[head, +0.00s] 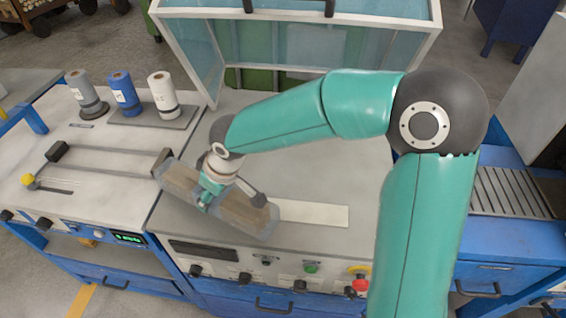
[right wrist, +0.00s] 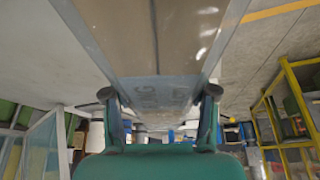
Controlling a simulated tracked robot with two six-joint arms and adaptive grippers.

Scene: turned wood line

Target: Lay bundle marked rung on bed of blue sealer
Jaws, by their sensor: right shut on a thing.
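The bundle (head: 180,182) is a long brown wooden block in clear film, lying slantwise in the head view. My right gripper (head: 210,190) is shut across its middle from above. In the right wrist view the bundle (right wrist: 120,35) runs away between the two fingers (right wrist: 160,97), and a grey band carries faint letters, of which only a G is fairly clear. The bundle is over the front left of a pale bed (head: 360,170) on a blue-framed machine with a raised clear hood (head: 300,45). I cannot tell whether it touches the bed. My left gripper is out of view.
A neighbouring bench at left holds grey, blue and white film rolls (head: 122,92) and a bar with a yellow knob (head: 28,180). A white strip (head: 312,213) lies right of the bundle. Knobs and a red button (head: 359,286) line the front. A slatted roller surface (head: 510,192) is at right.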

